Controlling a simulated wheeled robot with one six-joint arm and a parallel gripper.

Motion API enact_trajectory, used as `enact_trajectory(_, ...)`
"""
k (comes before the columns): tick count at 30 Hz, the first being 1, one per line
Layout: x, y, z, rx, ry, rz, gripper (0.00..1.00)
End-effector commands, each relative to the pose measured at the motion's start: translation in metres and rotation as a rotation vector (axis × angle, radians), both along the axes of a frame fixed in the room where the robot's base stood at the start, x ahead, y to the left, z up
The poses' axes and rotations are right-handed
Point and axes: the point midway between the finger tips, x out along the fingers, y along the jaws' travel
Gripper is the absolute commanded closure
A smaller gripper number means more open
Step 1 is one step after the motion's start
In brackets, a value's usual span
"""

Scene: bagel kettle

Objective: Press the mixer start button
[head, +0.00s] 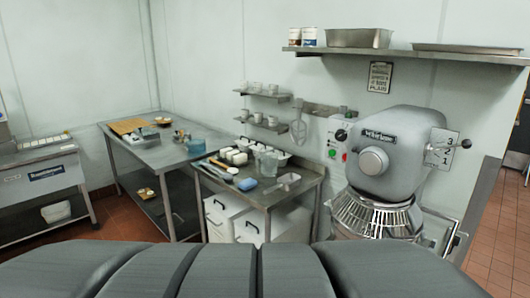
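The mixer (400,150) is a large grey machine at the right, with a round hub on its front and a wire guard (378,216) below. A pale control panel (338,143) is on the left side of its head. The panel has a dark knob (341,134) at the top, with a small green button (332,153) and a small red button (344,157) below it. The button labels are too small to read. My gripper is not in view.
A steel table (255,196) with tubs, a blue sponge and scoops stands left of the mixer, with white bins (222,217) beneath. A longer steel table (155,152) is further left. A wall shelf (400,53) hangs above the mixer. Red tiled floor (125,222) shows at left.

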Motion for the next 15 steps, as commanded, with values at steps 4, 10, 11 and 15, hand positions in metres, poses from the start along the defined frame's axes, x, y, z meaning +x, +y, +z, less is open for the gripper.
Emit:
enact_trajectory(4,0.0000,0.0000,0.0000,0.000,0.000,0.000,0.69)
enact_trajectory(10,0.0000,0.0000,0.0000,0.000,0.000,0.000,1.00)
enact_trajectory(11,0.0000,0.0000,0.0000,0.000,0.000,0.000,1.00)
enact_trajectory(15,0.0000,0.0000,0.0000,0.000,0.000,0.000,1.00)
